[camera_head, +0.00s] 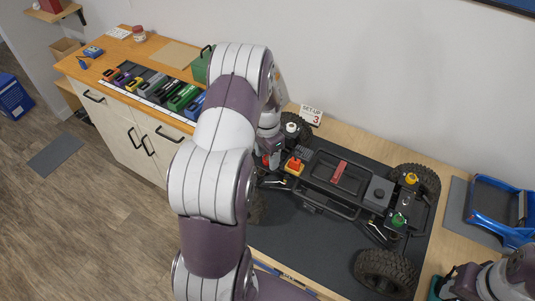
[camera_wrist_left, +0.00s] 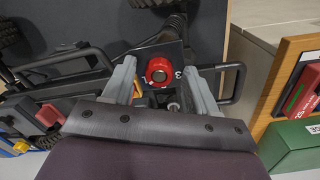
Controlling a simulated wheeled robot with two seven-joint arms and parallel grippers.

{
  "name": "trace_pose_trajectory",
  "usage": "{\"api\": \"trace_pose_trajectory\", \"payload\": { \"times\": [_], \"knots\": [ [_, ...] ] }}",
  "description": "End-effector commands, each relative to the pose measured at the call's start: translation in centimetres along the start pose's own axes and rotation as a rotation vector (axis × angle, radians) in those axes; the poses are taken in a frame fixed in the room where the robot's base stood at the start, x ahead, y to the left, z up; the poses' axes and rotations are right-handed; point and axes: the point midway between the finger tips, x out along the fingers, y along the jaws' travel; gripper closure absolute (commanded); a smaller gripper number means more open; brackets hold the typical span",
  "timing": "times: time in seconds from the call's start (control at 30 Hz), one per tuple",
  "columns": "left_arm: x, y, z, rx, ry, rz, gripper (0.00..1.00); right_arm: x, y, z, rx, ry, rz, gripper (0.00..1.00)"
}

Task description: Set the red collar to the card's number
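The red collar (camera_wrist_left: 158,71) is a round red knob with a dark centre on the crawler's black end plate, beside a white "3" mark. In the head view a little of the red collar (camera_head: 266,161) shows beside my left gripper. My left gripper (camera_wrist_left: 163,77) is open, its two grey fingers on either side of the collar with gaps visible. Whether it touches the collar, I cannot tell. The white card (camera_head: 312,115) reads "SET-UP 3" and stands behind the crawler (camera_head: 330,175). My right gripper (camera_head: 447,284) is partly in view at the lower right; its fingers are unclear.
The crawler stands on a dark mat (camera_head: 312,245) on the wooden bench. A wooden cabinet (camera_head: 130,130) with several coloured cases is at the left. A green case (camera_wrist_left: 290,145) shows in the wrist view.

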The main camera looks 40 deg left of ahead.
Motion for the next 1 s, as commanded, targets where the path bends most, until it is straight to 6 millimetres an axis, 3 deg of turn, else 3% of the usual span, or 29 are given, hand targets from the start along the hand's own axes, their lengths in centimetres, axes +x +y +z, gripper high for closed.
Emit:
{"api": "trace_pose_trajectory", "payload": {
  "times": [0.27, 0.6, 0.7, 1.0],
  "knots": [
    [-1.2, -0.1, -0.1, -0.001, 0.004, -0.003, 0.42, 0.5, 0.0, 0.1, 0.0, 0.0, 0.0, 0.57],
    [-9.8, -0.1, 0.0, -0.001, 0.004, -0.003, 0.42, 2.6, 0.0, 0.3, 0.0, 0.0, 0.0, 0.57],
    [-12.2, 0.0, 0.1, -0.001, 0.0, 0.0, 0.42, 1.1, 0.0, 0.1, 0.0, 0.0, 0.0, 0.57],
    [-12.7, 0.0, 0.1, -0.001, 0.001, 0.0, 0.42, 1.0, 0.0, 0.1, 0.0, 0.0, 0.0, 0.57]
  ]
}}
